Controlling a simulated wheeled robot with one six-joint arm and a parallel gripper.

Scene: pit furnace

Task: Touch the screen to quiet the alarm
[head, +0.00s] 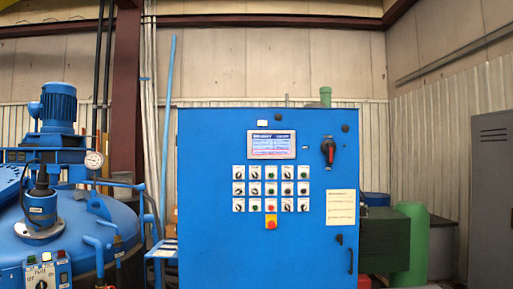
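The screen (271,145) is a small lit rectangular panel in a pale frame, with a blue display and lines of white text too small to read. It is set in the upper middle of the front of a large blue control cabinet (215,240). Rows of switches and buttons (270,188) sit just below the screen. Nothing covers the screen. My gripper is not in view.
A red and black rotary handle (328,152) is right of the screen. A blue furnace vessel (70,240) stands left, a green cylinder (411,245) and grey locker (490,200) right.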

